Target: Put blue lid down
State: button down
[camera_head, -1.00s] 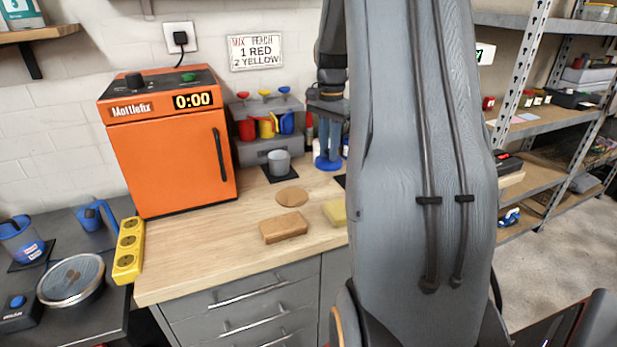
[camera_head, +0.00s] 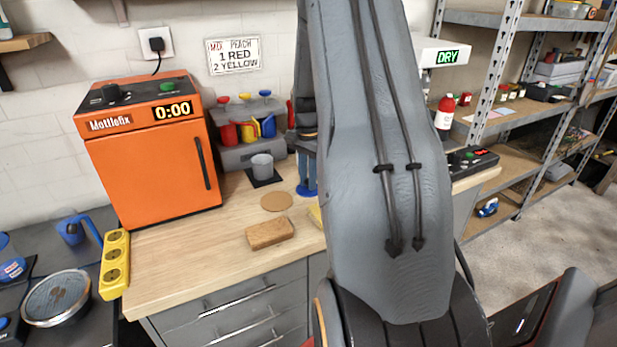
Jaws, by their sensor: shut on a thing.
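My gripper (camera_head: 307,178) points down over the back of the wooden workbench (camera_head: 165,262), half hidden behind my own arm. Its blue-grey fingers are close together, just above a small round blue piece (camera_head: 305,191) that looks like the blue lid. The lid is low, at or near the bench surface; I cannot tell whether it touches. A grey cup (camera_head: 262,167) stands on a dark mat to the left of the gripper. A round cork-coloured disc (camera_head: 277,202) lies in front of the cup.
A brown block (camera_head: 270,233) lies near the bench's front edge; a yellow piece shows partly beside my arm. An orange oven (camera_head: 150,165) stands at the left. A grey rack (camera_head: 240,152) holds red, yellow and blue jugs.

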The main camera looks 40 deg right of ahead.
jog(key=c, duration=1.6)
grip_release()
notch_tip(320, 180, up, 11)
jog(key=b, duration=0.3)
jog(key=s+a+f+n, duration=0.2)
jog(key=s+a+n, duration=0.1)
jog(key=a, duration=0.6)
jog(key=s+a+f+n, duration=0.1)
jog(key=s+a+n, duration=0.2)
jog(key=a, duration=0.6)
jog(key=s+a+f+n, duration=0.2)
jog(key=s+a+n, duration=0.2)
jog(key=a, duration=0.6)
jog(key=shift+f+n+t, duration=0.2)
jog(key=shift+n, duration=0.5)
jog(key=shift+f+n+t, duration=0.15)
jog(key=shift+n+t, duration=0.05)
jog(key=shift+n, duration=0.5)
jog(key=s+a+n, duration=0.1)
jog(key=s, duration=0.1)
jog(key=s+a+f+n, duration=0.1)
jog(key=s+a, duration=0.1)
jog(key=s+a+f+n, duration=0.1)
jog(key=s, duration=0.1)
jog(key=shift+a, duration=0.25)
